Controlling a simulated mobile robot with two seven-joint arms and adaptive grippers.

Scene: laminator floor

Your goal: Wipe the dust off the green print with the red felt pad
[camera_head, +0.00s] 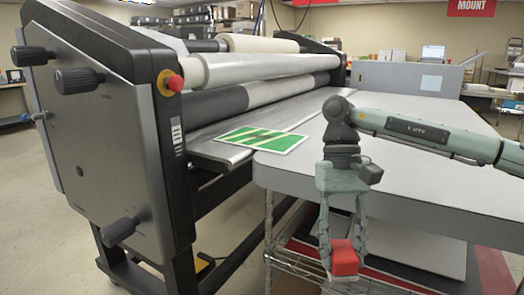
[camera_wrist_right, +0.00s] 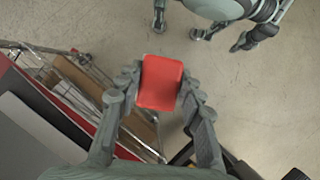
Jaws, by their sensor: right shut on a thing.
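The green print (camera_head: 262,139), with white markings and a dull brownish streak across its middle, lies flat at the laminator's infeed by the grey table's left edge. My right gripper (camera_head: 342,262) points down in front of the table's near edge, below its top and apart from the print. It is shut on the red felt pad (camera_head: 345,258). The pad also shows between the fingers in the right wrist view (camera_wrist_right: 160,83). My left gripper (camera_wrist_right: 217,40) shows at the top right of the wrist view, its fingers apart and empty; it is out of the head view.
The laminator (camera_head: 110,130) stands on the left, with large rollers (camera_head: 265,70) behind the print and a red stop button (camera_head: 174,83) on its side panel. The grey table top (camera_head: 430,190) is clear. A wire shelf (camera_head: 300,268) sits under the table near my right gripper.

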